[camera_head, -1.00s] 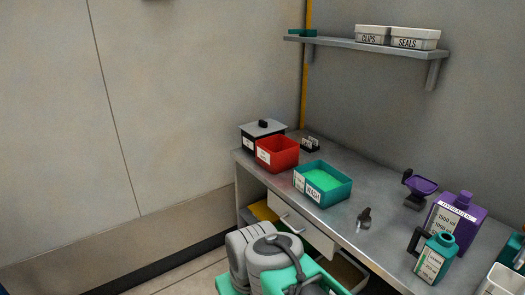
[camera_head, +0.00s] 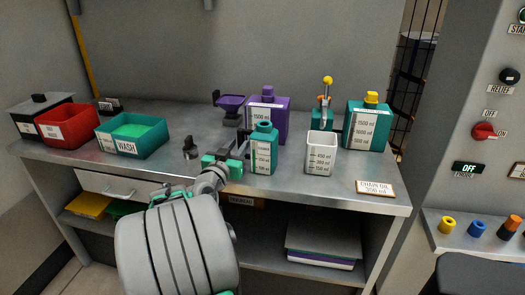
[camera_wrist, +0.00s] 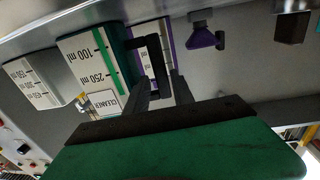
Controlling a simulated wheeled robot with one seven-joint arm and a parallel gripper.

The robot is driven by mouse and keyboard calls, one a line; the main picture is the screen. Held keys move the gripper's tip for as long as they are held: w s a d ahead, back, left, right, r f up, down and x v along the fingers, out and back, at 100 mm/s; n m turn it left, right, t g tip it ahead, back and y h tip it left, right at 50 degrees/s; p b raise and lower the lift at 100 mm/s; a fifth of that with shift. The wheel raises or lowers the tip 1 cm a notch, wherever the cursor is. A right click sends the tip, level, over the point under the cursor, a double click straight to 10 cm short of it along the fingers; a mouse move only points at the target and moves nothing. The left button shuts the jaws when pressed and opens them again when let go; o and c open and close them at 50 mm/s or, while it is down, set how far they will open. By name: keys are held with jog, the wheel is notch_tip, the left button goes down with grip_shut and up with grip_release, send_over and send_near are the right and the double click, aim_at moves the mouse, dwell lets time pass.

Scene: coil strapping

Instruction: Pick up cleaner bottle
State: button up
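The cleaner bottle (camera_head: 264,152) is teal with a white scale label and stands upright on the bench. In the wrist view the cleaner bottle (camera_wrist: 85,62) fills the upper left, with its label reading CLEANER and its black handle (camera_wrist: 154,62) facing my gripper. My gripper (camera_head: 241,150) is just left of the bottle in the head view, at the handle side. In the wrist view my gripper (camera_wrist: 159,84) has its dark fingers apart, near the handle. Whether they touch it cannot be told.
A purple bottle (camera_head: 281,114) stands close behind. A white beaker (camera_head: 320,155) is to the right, with a larger teal container (camera_head: 366,127) behind it. A teal WASH tray (camera_head: 128,148) and a red bin (camera_head: 65,130) are to the left. A small dark object (camera_head: 190,151) stands nearby.

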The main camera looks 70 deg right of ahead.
aim_at(240, 142)
jog(key=d, duration=0.3)
jog(key=shift+w+d, duration=0.25)
jog(key=shift+d, duration=0.15)
grip_shut()
jog(key=shift+a, duration=0.1)
dwell(0.7)
jog(key=shift+r, duration=0.15)
